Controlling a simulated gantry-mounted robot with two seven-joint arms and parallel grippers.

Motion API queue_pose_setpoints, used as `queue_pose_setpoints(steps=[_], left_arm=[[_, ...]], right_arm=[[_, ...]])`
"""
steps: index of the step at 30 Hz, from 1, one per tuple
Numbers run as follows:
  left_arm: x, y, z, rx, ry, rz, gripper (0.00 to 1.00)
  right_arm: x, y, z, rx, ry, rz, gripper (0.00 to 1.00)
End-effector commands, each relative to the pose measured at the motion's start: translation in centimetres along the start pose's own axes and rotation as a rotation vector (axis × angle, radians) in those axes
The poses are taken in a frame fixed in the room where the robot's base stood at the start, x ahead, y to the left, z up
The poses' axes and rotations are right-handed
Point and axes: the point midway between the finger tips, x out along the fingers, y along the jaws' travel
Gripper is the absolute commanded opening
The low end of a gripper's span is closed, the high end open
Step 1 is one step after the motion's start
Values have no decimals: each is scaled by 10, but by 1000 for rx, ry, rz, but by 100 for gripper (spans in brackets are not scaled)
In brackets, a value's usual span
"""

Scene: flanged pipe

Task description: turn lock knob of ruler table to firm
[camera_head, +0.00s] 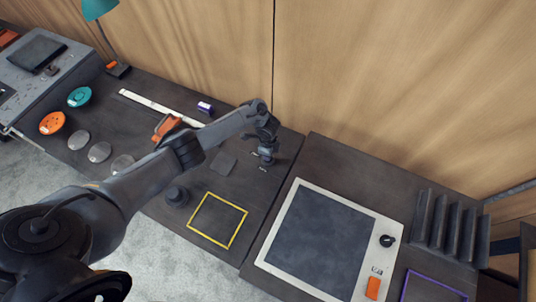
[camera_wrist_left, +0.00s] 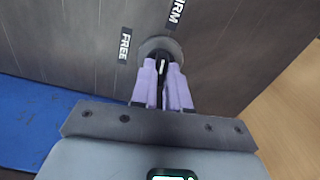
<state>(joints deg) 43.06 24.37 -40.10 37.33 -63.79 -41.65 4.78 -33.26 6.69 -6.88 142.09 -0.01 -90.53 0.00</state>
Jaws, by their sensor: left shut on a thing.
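The lock knob (camera_wrist_left: 162,66) is dark with a white mark and sits on a round grey disc (camera_wrist_left: 158,45) in the left wrist view. A FREE label (camera_wrist_left: 124,43) is left of the disc and a FIRM label (camera_wrist_left: 173,14) is above it. I cannot tell which label the mark points to. My left gripper (camera_wrist_left: 162,75) has its pale purple fingers shut on the knob. In the head view my left gripper (camera_head: 266,152) reaches down to the dark table (camera_head: 226,190) and hides the knob. My right gripper is not in view.
A white ruler strip (camera_head: 150,105), an orange object (camera_head: 166,127) and a small purple object (camera_head: 205,107) lie behind my arm. A yellow square outline (camera_head: 217,220) is in front. A white-framed panel (camera_head: 380,217) with another knob (camera_head: 387,241) stands to the right.

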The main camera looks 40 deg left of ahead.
Motion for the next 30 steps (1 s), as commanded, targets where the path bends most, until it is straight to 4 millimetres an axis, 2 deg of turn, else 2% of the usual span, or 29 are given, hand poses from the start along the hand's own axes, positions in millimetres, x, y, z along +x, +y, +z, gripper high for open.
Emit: queue_pose_setpoints(steps=[10,25,26,30], left_arm=[[0,0,1,125,0,-1,0],[0,0,1,143,-1,0,0],[0,0,1,143,-1,0,18],[0,0,0,143,-1,0,40]], right_arm=[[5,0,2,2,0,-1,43],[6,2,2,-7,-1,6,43],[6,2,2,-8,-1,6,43],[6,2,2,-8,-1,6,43]])
